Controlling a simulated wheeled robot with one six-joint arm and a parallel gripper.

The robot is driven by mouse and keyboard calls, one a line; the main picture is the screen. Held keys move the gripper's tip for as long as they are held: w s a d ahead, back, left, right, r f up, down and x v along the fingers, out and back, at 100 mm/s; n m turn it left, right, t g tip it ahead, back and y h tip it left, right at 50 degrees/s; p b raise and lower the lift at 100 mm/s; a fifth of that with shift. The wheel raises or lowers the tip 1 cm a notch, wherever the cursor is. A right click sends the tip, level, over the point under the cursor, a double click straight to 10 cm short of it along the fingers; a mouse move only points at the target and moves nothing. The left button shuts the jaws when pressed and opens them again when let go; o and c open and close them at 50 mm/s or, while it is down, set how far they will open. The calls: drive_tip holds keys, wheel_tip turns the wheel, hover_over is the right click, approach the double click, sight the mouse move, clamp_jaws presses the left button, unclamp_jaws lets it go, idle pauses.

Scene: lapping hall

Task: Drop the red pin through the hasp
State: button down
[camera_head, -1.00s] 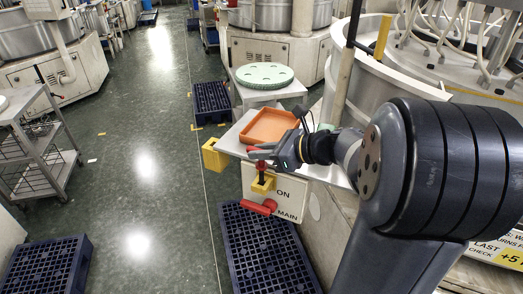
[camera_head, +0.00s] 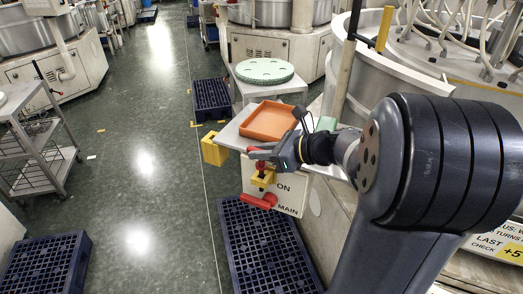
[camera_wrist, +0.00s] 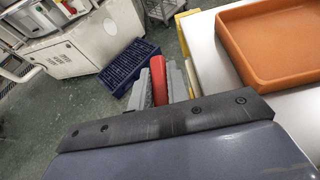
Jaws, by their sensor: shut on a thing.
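My gripper (camera_head: 262,154) is shut on the red pin (camera_head: 261,165), which hangs upright below the fingers. In the wrist view the red pin (camera_wrist: 158,80) shows between the two grey fingers. The yellow hasp (camera_head: 263,179) is directly below the pin, on the front of a white panel marked ON and MAIN (camera_head: 286,197). The pin's lower end meets the top of the hasp in the picture; I cannot tell whether it has entered the hole. A red handle (camera_head: 259,202) sticks out under the hasp.
An orange tray (camera_head: 268,136) lies on the metal table (camera_head: 232,135) behind my gripper. A yellow block (camera_head: 214,150) is at the table's left corner. A dark blue pallet (camera_head: 258,245) lies on the floor below.

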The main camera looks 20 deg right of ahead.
sight(261, 164)
drive_tip(key=shift+f+b, duration=1)
drive_tip(key=shift+f, duration=0.5)
drive_tip(key=c, duration=1.3)
unclamp_jaws()
drive_tip(key=v, duration=1.1)
drive_tip(key=shift+a+f, duration=0.1)
drive_tip(key=x, duration=1.1)
drive_tip(key=shift+r+p, duration=0.3)
drive_tip(key=shift+r, duration=0.2)
